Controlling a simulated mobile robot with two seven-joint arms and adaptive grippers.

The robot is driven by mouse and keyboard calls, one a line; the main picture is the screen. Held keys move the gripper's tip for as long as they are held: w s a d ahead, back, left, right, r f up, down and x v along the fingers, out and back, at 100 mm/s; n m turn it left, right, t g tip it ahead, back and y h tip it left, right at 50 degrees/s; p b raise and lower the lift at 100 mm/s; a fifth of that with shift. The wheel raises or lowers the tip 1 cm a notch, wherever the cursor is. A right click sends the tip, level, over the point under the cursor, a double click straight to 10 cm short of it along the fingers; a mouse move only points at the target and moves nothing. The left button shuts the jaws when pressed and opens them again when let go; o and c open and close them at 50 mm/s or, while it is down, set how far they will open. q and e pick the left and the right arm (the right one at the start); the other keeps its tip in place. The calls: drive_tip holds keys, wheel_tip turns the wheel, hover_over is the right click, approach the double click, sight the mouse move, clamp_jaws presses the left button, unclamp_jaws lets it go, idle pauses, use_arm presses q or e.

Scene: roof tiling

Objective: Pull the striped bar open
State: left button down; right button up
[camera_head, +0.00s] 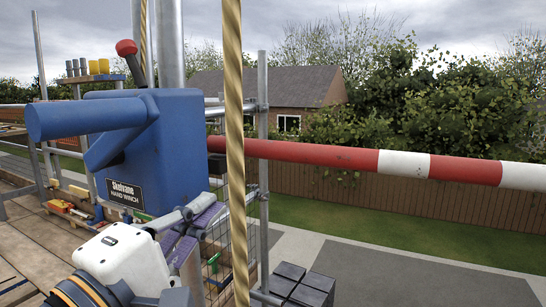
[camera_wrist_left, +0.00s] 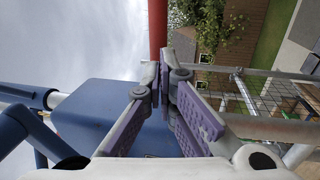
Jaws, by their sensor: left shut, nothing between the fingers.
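The striped bar (camera_head: 310,153), red and white, runs across the head view from behind the blue winch to the right edge. Its near end is hidden by the winch. A red length of the bar (camera_wrist_left: 157,28) also shows at the top of the left wrist view, beyond the fingertips. My left gripper (camera_head: 207,213), with a white body and purple pads, is in front of the winch and below the bar. In the left wrist view my left gripper (camera_wrist_left: 164,82) has its fingertips together, holding nothing. My right gripper is out of view.
The blue hand winch (camera_head: 165,150) with a red-knobbed lever (camera_head: 126,48) stands close to my left arm. A rope (camera_head: 234,130) hangs in front of the bar. Scaffold poles (camera_head: 263,120) and dark blocks (camera_head: 300,285) are nearby. Open paving lies beyond.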

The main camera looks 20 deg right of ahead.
sight(262, 154)
use_arm(q)
drive_tip(key=p+x, duration=0.1)
drive_tip(key=x, duration=1.3)
drive_tip(key=shift+d+r, duration=0.15)
drive_tip(key=shift+r, duration=0.05)
drive_tip(key=shift+w, duration=0.1)
